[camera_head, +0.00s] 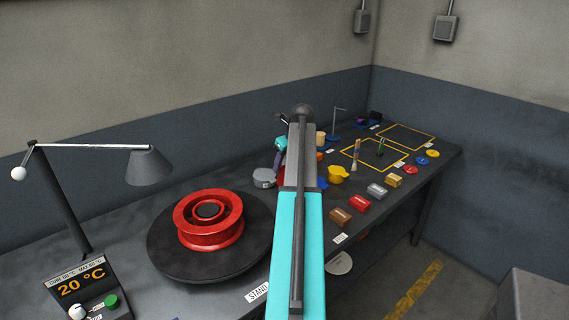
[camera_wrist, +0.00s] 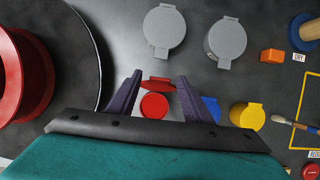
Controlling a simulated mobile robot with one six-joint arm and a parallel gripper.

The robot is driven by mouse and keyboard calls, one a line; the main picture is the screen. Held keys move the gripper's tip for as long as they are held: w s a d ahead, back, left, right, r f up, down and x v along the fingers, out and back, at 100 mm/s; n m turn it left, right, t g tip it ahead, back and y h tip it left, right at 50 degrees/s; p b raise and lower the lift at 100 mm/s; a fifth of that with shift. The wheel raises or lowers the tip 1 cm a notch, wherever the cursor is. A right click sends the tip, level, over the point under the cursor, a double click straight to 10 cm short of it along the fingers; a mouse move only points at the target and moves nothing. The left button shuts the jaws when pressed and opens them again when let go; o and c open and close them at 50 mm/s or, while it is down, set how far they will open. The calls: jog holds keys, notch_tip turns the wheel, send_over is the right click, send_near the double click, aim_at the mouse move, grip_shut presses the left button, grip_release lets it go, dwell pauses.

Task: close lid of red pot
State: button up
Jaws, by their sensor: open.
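The red pot (camera_wrist: 154,106) is in the wrist view, low between my gripper's fingers. Its red lid (camera_wrist: 158,84) shows as a narrow bar on the far side of the pot, apparently standing up, so the pot looks open. My gripper (camera_wrist: 156,88) is open, with one dark purple finger on each side of the lid and pot. I cannot tell whether either finger touches the lid. In the head view my arm covers most of this spot, and only a red sliver (camera_head: 281,176) shows beside it.
Two grey lidded pots (camera_wrist: 164,28) stand beyond the red one. A blue pot (camera_wrist: 211,107), partly behind the right finger, and a yellow pot (camera_wrist: 247,115) stand to the right. A red wheel (camera_head: 209,220) on a dark round stand (camera_head: 165,250) lies left. An orange block (camera_wrist: 272,56) is farther right.

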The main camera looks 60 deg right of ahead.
grip_shut()
jog(key=shift+d, duration=0.2)
jog(key=shift+a, duration=0.3)
jog(key=shift+a, duration=0.1)
